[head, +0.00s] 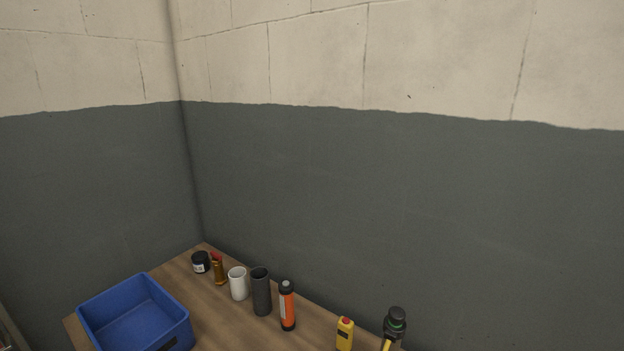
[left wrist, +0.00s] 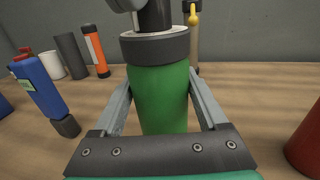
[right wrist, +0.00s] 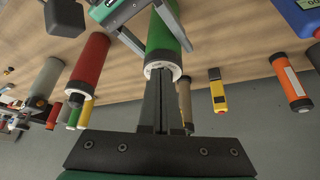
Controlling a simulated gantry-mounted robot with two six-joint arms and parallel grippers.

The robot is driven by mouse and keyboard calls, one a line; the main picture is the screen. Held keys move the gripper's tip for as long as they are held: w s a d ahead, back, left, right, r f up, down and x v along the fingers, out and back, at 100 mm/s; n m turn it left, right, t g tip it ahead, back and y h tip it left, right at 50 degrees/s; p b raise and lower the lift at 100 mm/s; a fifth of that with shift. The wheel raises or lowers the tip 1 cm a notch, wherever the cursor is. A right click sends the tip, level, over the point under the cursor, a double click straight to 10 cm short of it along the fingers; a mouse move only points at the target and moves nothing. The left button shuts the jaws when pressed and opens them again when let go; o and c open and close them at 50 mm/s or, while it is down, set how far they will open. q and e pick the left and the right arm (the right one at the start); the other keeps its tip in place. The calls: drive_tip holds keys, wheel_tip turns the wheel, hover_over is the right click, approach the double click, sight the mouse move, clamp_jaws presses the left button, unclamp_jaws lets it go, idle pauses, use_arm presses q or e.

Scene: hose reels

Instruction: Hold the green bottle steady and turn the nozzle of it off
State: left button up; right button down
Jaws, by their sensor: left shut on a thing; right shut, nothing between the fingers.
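The green bottle (left wrist: 160,98) stands between the fingers of my left gripper (left wrist: 160,112), which is shut on its body. A dark collar (left wrist: 155,47) and a dark top part (left wrist: 154,16) sit above the green body; the nozzle's setting cannot be made out. In the right wrist view, the bottle's green body (right wrist: 163,38) shows with a pale ring at its end. My right gripper (right wrist: 159,92) is shut and empty, its fingers in front of that end and hiding part of it. I cannot tell if they touch it. Neither gripper shows in the head view.
A tan bottle with a yellow top (left wrist: 194,40) is behind. A blue bin (head: 180,323), white mug (head: 238,284) and orange tube (head: 287,307) line the table.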

wheel_tip(320, 180, up, 6)
drive_tip(key=shift+s+a, duration=0.15)
drive_tip(key=shift+a, duration=0.15)
idle(0.7)
wheel_tip(320, 180, down, 6)
idle(0.8)
drive_tip(key=shift+w+d, duration=0.25)
drive_tip(key=shift+d, duration=0.15)
idle(0.6)
drive_tip(key=shift+a, duration=0.1)
